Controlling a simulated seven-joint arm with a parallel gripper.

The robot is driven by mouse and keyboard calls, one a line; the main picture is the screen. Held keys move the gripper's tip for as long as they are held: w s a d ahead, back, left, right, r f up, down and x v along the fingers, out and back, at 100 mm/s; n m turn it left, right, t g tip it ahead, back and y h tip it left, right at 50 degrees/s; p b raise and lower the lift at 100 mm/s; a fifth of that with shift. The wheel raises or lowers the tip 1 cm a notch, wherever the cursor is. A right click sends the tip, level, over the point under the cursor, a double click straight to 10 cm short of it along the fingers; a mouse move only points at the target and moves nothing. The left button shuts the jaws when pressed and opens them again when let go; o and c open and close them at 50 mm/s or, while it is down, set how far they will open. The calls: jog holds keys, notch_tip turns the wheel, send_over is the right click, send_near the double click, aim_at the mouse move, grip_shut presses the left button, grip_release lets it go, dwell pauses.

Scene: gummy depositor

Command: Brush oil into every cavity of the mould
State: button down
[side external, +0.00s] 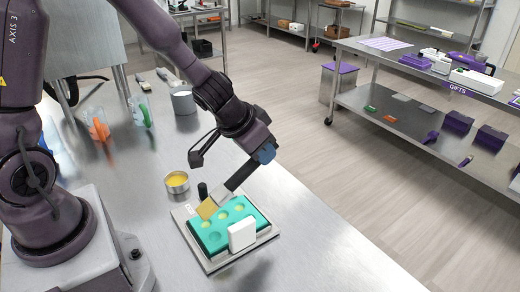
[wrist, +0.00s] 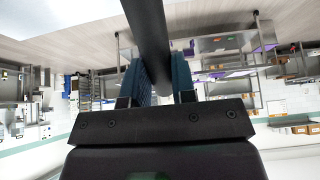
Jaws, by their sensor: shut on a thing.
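The teal mould (side external: 242,227) with several round cavities lies on a pale tray (side external: 210,265). Some visible cavities look yellowish; whether each one is oiled is too small to tell. My gripper (side external: 264,154) is shut on the dark handle of a brush (side external: 240,176), held tilted down to the left. Its tan bristles are at the mould's back left part and hide what is under them; I cannot tell if they touch. In the wrist view, the dark handle (wrist: 150,35) runs between my gripper's fingers (wrist: 158,85). A small metal cup of yellow oil (side external: 177,180) stands behind the mould.
A white block (side external: 242,234) stands upright at the mould's front edge, hiding part of it. Jugs with orange (side external: 97,125) and green (side external: 140,110) parts and a metal pot (side external: 184,100) stand farther back. The bench's right is clear.

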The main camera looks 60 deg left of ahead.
jog(key=shift+f, duration=2.7)
jog(key=shift+f, duration=0.85)
jog(key=shift+w, duration=1.3)
jog(key=shift+w, duration=0.1)
jog(key=shift+w, duration=0.5)
jog(key=shift+w, duration=0.1)
